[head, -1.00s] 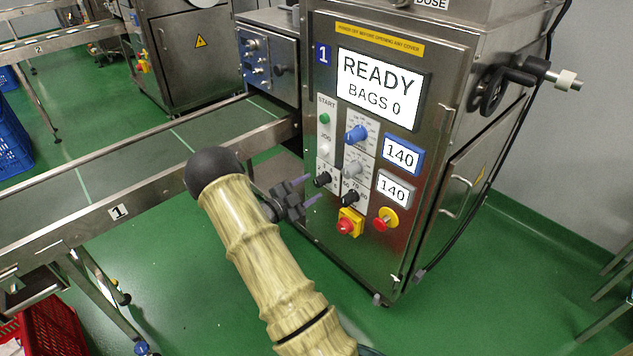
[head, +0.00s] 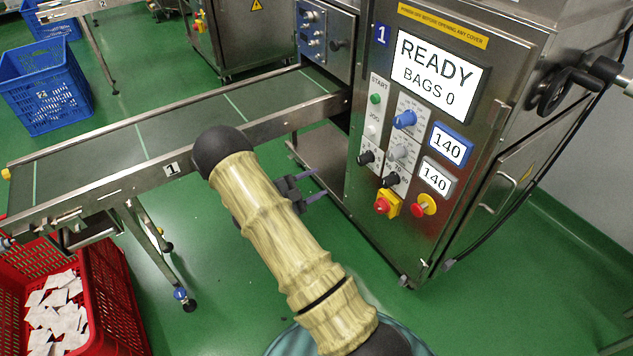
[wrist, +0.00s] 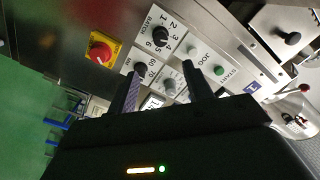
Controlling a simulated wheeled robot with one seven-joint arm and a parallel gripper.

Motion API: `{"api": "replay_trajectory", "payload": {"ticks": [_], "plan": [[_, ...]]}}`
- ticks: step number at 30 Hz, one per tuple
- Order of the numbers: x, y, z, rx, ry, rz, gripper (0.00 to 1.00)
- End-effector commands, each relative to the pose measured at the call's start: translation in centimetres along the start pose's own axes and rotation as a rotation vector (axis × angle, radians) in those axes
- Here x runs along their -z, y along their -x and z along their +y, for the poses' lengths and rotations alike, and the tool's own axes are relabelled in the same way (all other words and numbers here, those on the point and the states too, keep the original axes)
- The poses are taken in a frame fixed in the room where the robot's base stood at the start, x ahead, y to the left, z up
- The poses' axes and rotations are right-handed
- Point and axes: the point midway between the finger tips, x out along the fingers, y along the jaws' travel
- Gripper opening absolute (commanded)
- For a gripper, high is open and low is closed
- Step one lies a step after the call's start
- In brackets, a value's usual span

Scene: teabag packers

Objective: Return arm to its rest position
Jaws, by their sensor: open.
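My gripper (head: 318,185) is open and empty, in front of the lower left of the machine's control panel, with my arm partly covering it in the head view. In the wrist view its two fingers (wrist: 162,88) stand apart, with the panel's knobs and buttons beyond them. The packing machine (head: 365,225) shows a screen (head: 436,77) reading "READY BAGS 0" and two displays reading 140. Its green start button (head: 376,98) and red stop knob (head: 382,206) are in view. The red knob also shows in the wrist view (wrist: 101,50).
Conveyor 1 (head: 110,190) runs across the left to the machine. A red crate (head: 115,290) with white packets stands on the floor at the lower left. A blue crate (head: 50,100) stands behind the conveyor.

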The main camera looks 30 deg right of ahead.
Motion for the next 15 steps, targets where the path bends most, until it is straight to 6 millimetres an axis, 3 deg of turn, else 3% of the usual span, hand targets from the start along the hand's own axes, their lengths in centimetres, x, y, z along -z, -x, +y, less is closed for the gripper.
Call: {"api": "replay_trajectory", "payload": {"ticks": [10, 15], "plan": [[0.0, -0.1, -0.3, 0.0, 0.002, -0.017, 0.51], [-0.6, 0.0, -2.6, 0.005, 0.029, -0.173, 0.51]]}}
